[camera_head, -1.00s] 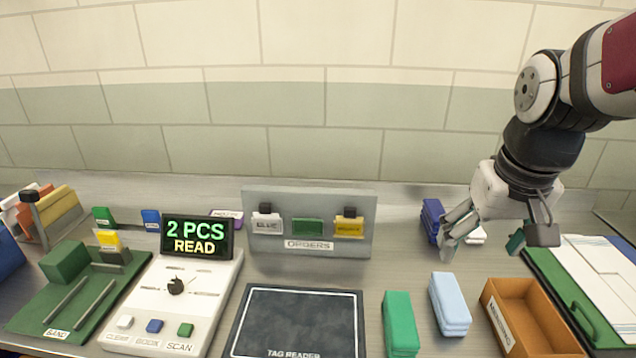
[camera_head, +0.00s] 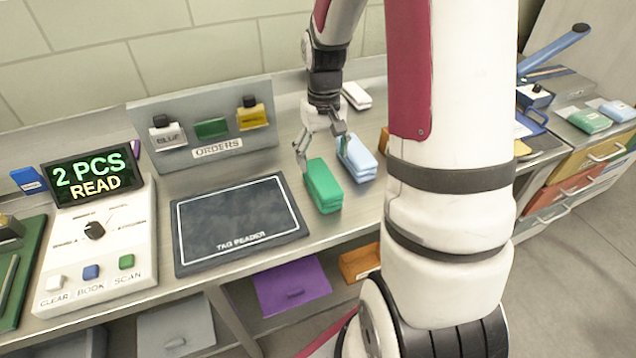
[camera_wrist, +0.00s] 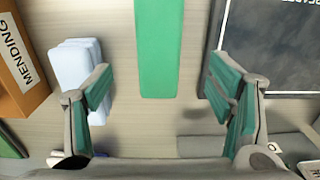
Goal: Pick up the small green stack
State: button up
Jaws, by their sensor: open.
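The small green stack (camera_head: 323,187) lies on the metal bench, just right of the black tag reader pad. In the wrist view the green stack (camera_wrist: 158,45) runs down from the top edge, between my fingers. My gripper (camera_head: 322,148) is open and empty, pointing down at the back end of the green stack. In the wrist view my gripper (camera_wrist: 157,85) has one finger on each side of the stack's line, with gaps on both sides. I cannot tell its exact height above the stack.
A light blue stack (camera_head: 359,160) lies close to the right of the green one; one finger overlaps it in view. The tag reader (camera_head: 240,222) lies to the left. The orders stand (camera_head: 165,163) is behind. An orange mending box (camera_wrist: 18,70) shows in the wrist view.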

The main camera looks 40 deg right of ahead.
aim_at(322, 175)
jog(key=shift+w+d+f+p, duration=0.1)
jog(key=shift+w+f+p, duration=0.05)
jog(key=shift+f, duration=1.95)
jog(key=shift+w+d+f+p, duration=0.1)
jog(key=shift+w+f+p, duration=0.05)
jog(key=shift+f, duration=1.9)
jog(key=c, duration=1.4)
jog(key=shift+o, duration=0.2)
jog(key=shift+r, duration=0.15)
